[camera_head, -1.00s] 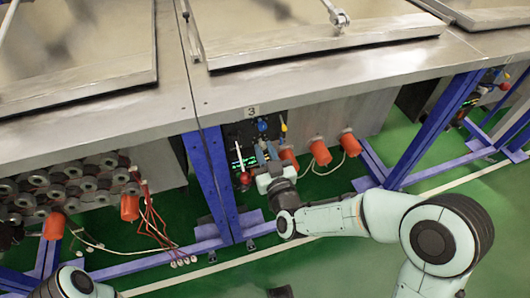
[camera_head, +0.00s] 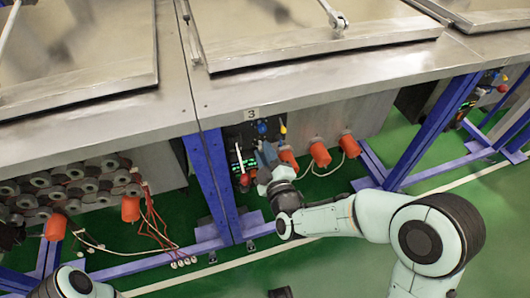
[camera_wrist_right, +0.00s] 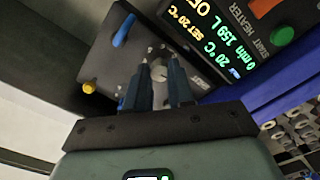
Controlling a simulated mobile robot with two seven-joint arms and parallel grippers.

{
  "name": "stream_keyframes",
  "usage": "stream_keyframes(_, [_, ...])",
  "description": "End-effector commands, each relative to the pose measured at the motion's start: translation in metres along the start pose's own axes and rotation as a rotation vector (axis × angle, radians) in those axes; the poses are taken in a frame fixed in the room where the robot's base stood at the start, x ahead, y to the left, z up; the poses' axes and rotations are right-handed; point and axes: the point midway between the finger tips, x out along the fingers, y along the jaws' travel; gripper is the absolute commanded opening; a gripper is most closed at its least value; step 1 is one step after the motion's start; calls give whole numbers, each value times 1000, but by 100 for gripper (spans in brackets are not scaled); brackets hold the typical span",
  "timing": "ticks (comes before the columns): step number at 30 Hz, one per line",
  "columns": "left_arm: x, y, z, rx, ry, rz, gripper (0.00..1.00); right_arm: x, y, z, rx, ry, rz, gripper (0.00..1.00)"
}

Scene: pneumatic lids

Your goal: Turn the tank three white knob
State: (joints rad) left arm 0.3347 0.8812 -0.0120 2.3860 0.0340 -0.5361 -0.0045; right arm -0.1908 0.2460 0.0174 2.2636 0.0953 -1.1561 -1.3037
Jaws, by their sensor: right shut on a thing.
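The white knob (camera_wrist_right: 157,72) sits on the dark control panel (camera_wrist_right: 105,62) of tank three. In the right wrist view, my right gripper (camera_wrist_right: 158,72) has its two blue fingers shut on the knob, one on each side, and they hide part of it. In the head view, my right gripper (camera_head: 265,152) is at the panel (camera_head: 236,136) under the number 3 tag (camera_head: 252,114); the knob cannot be made out there. My left gripper is out of view; only a piece of my left arm shows at bottom left.
A blue lever (camera_wrist_right: 123,30) and a yellow knob (camera_wrist_right: 88,87) are near the fingers. A lit display (camera_wrist_right: 205,30) is beside them. A blue frame leg (camera_head: 213,185) stands left of the panel, with orange plugs (camera_head: 320,153) to the right. The tank edge overhangs above.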

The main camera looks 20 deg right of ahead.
Motion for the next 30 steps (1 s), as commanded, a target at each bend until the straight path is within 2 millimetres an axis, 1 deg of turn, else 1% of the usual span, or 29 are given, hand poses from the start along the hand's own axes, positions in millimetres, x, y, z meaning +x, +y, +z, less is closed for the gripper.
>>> stream_keyframes(9, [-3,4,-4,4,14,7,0,0,-1,1,-79,-2,-1,0])
stream_keyframes(22, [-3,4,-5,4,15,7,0,0,-1,1,-85,-2,-1,0])
stream_keyframes(23, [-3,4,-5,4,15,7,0,0,-1,1,-85,-2,-1,32])
stream_keyframes(24, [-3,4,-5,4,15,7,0,0,-1,1,-85,-2,-1,45])
stream_keyframes(25, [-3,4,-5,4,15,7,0,0,-1,1,-85,-2,-1,48])
stream_keyframes(30, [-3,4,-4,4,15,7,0,0,0,1,-85,-1,0,48])
